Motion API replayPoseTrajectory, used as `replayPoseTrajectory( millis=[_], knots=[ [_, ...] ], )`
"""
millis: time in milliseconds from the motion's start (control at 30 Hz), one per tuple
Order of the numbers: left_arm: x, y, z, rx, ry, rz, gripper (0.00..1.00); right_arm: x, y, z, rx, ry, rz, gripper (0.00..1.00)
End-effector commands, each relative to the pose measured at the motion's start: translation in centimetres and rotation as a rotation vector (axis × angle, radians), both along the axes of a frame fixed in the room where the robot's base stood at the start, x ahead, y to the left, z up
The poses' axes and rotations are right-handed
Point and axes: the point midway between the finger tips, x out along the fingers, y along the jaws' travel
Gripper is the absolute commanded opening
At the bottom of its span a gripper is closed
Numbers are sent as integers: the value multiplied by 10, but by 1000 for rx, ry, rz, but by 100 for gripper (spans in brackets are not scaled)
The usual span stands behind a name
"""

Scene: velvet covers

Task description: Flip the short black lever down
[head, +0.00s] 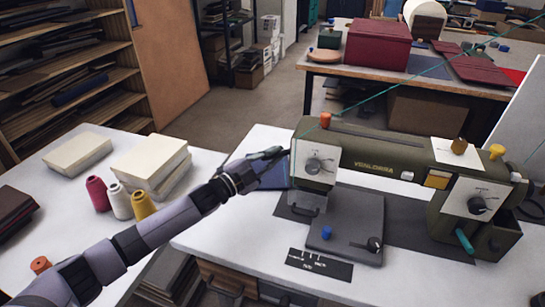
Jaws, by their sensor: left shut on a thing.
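The olive green machine (375,153) stands on the white table, with a white dial plate (314,165) on its left head. My left arm comes in from the left. My left gripper (284,154) is shut at the upper left edge of that head, just left of the dial plate. The short black lever does not show apart from the dark fingers, which appear to be closed on it and hide it; its angle cannot be told. My right gripper is not in view.
An orange knob (325,120) stands on top of the head. Thread spools (119,201) and cream blocks (152,163) sit on the left table. A teal thread (385,92) crosses above the machine. The white table (215,238) is bare left of the base plate.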

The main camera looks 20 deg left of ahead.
Motion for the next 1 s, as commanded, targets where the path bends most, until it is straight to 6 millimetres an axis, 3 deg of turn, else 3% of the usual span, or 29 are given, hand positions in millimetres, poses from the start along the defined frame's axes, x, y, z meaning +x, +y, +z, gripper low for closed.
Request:
replayPoseTrajectory(
  millis=[33, 67, 367, 733, 1000],
  knots=[
    [-1, -1, -3, -1, 6, -2, 0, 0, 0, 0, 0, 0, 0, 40],
    [-1, -1, -3, -1, 6, -2, 13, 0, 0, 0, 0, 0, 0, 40],
    [-1, -1, -2, -1, 4, -1, 33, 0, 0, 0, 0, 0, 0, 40],
    [-5, 2, -2, 0, 4, -1, 33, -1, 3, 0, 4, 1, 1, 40],
    [-45, 27, -8, 3, 7, -1, 33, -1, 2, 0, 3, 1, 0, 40]
  ],
)
